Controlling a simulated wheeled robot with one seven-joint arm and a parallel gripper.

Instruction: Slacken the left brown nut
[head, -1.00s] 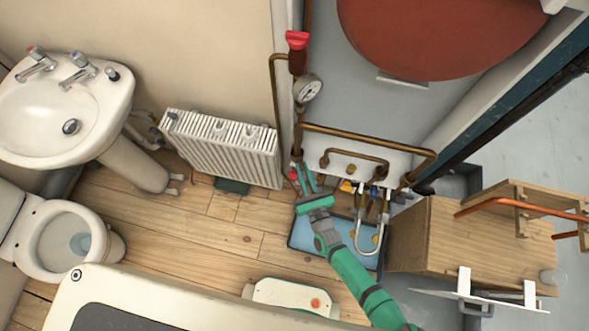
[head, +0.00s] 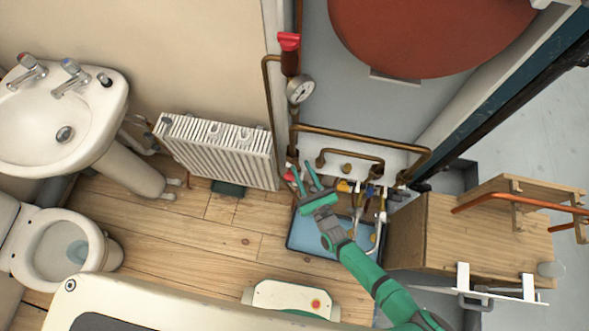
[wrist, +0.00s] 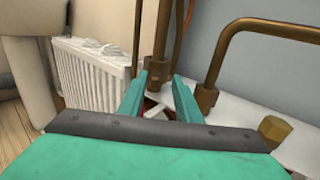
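Brown nuts and fittings sit along the white panel where the copper pipes end. The leftmost brown nut (wrist: 159,68) is on an upright pipe in the wrist view, just beyond and between my fingertips. In the head view the nut (head: 292,153) is at the panel's left end, near my fingertips. My gripper (head: 302,167) is open and reaches up to it; in the wrist view my gripper (wrist: 157,88) shows both green fingers apart with nothing clasped. I cannot tell whether a finger touches the pipe. A second brown nut (wrist: 207,98) is to the right.
A white radiator (head: 222,150) stands close on the left. A pressure gauge (head: 300,89) and red-handled valve (head: 289,42) are above. A blue tray (head: 305,239) lies below the pipes. A wooden box (head: 450,235) is at the right. Floor between radiator and tray is clear.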

